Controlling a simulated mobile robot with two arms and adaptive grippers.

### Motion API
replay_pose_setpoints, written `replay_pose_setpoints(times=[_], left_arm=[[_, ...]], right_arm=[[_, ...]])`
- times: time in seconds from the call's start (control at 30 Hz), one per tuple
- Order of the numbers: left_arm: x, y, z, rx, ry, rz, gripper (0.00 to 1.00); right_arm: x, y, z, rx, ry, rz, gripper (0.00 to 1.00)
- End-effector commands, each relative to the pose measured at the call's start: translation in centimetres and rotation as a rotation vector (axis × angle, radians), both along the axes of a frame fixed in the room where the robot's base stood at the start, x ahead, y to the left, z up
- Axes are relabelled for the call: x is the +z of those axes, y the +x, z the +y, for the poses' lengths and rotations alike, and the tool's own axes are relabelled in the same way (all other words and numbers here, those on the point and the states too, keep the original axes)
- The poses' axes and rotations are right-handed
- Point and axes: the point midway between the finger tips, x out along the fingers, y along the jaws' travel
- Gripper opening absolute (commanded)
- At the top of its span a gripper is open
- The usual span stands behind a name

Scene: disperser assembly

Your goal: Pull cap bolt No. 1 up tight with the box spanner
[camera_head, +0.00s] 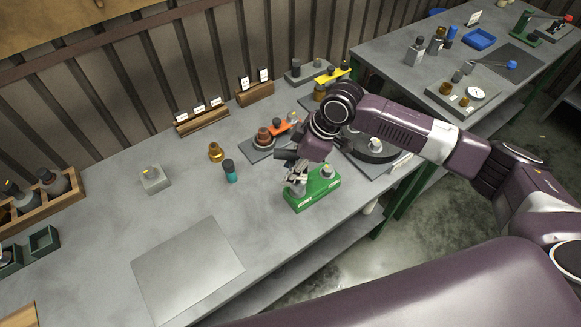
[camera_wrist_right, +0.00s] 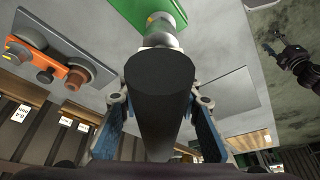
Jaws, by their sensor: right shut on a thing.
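My right gripper (camera_head: 296,176) reaches down over the near left end of a green block (camera_head: 319,197) on the bench. In the right wrist view, its blue-padded fingers (camera_wrist_right: 158,118) are shut on a black round handle (camera_wrist_right: 160,78), which I take for the box spanner's. Beyond the handle, a pale metal part (camera_wrist_right: 161,27) stands at the green block (camera_wrist_right: 115,14). Whether the spanner is seated on cap bolt No. 1 is hidden by the handle. A second metal piece (camera_head: 327,171) stands at the block's right end.
An orange part (camera_head: 279,128) and a dark round fitting (camera_head: 263,137) lie on a grey plate behind the gripper. A teal-and-black bottle (camera_head: 229,171) and brass piece (camera_head: 215,152) stand to the left. A bare grey sheet (camera_head: 187,270) lies at front left.

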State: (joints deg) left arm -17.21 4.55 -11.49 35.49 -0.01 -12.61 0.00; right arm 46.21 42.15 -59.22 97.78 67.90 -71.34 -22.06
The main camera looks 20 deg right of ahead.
Motion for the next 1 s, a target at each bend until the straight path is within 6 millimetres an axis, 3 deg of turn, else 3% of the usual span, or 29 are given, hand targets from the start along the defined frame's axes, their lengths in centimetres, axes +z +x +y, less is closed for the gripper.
replay_pose_setpoints(times=[1.0], left_arm=[[-0.9, 0.0, 0.0, 0.001, 0.0, -0.001, 0.48]], right_arm=[[-2.8, 0.1, 0.1, 0.0, 0.002, -0.003, 0.0]])
